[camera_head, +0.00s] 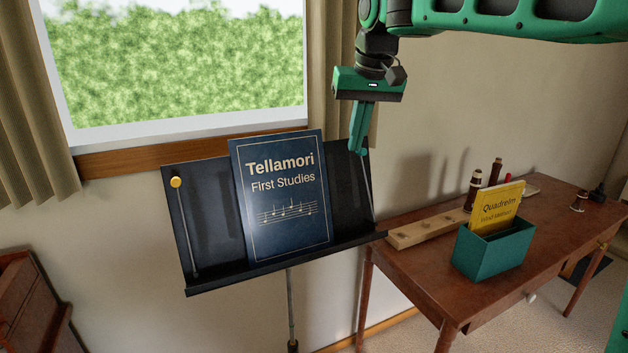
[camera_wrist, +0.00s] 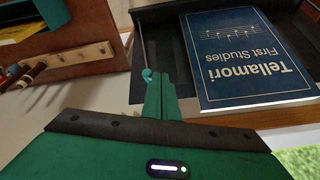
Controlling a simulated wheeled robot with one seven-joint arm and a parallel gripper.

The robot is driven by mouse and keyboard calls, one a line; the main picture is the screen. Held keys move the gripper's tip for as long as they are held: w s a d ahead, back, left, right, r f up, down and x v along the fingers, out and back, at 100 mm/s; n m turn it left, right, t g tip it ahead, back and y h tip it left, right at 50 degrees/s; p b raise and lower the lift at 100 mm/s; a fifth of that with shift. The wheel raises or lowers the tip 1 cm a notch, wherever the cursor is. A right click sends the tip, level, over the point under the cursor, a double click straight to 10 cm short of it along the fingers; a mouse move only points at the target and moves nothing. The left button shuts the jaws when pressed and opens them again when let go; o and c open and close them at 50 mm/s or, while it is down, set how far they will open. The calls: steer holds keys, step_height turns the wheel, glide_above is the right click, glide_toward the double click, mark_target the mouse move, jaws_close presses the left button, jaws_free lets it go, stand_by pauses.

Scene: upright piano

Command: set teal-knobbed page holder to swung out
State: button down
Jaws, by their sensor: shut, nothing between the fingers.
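The black music stand (camera_head: 205,232) bears a dark blue book, "Tellamori First Studies" (camera_head: 281,195). The teal-knobbed page holder is a thin rod along the stand's right edge in the head view (camera_head: 368,182); its teal knob (camera_wrist: 147,75) shows clearly in the wrist view. My gripper (camera_head: 359,151) is shut and empty, pointing down at the rod's upper end. In the wrist view its fingertips (camera_wrist: 154,77) are right beside the knob, on the book side; I cannot tell whether they touch. In the head view the fingers largely cover or blend with the knob.
A yellow-knobbed page holder (camera_head: 176,183) lies along the stand's left side. A wooden desk (camera_head: 420,270) at the right bears a teal box (camera_head: 490,255) with a yellow book (camera_head: 497,207) and a pegged wooden rack (camera_head: 428,228). A window (camera_head: 180,70) is behind.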

steer(key=shift+r, duration=0.15)
steer(key=shift+r, duration=0.65)
